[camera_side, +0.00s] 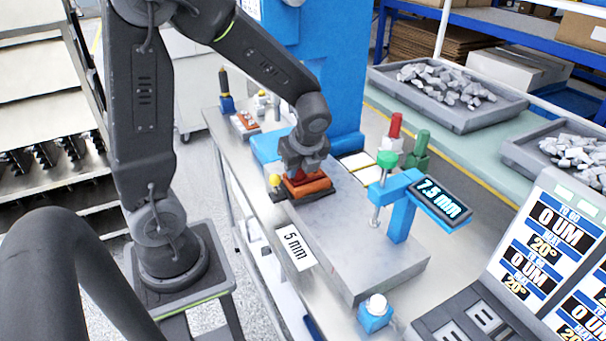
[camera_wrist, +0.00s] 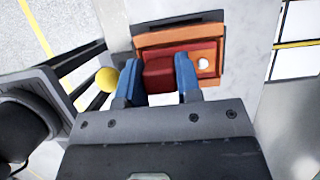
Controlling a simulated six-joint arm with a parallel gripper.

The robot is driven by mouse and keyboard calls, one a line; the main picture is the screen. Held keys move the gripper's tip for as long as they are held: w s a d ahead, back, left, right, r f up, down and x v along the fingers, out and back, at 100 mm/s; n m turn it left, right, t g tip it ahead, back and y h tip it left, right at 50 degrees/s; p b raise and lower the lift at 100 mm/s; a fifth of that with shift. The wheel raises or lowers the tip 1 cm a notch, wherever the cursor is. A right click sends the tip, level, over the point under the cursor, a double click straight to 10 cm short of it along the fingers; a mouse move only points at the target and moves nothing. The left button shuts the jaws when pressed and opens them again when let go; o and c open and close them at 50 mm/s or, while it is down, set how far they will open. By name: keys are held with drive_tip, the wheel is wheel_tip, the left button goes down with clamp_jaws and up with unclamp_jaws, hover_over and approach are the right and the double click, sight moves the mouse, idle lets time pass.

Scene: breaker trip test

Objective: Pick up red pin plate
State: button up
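The red pin plate (camera_wrist: 160,73) sits at an orange holder (camera_wrist: 178,40) in the wrist view, with a dark red recess and a white round spot beside it. My gripper (camera_wrist: 160,72) has its two blue fingers on either side of the red block, with no clear gap between fingers and block. In the side view my gripper (camera_side: 303,158) points down over the orange holder (camera_side: 307,187), and only a little of the red pin plate (camera_side: 299,176) shows below it. I cannot see any space under the plate.
A yellow knob (camera_side: 275,181) stands just left of the holder. A blue stand with a 7.5 mm display (camera_side: 440,198) and a green-topped rod rises to the right. A 5 mm label (camera_side: 295,248) is in front. The grey slab (camera_side: 365,258) is clear towards the front.

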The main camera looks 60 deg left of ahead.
drive_tip(key=shift+c, duration=1.2)
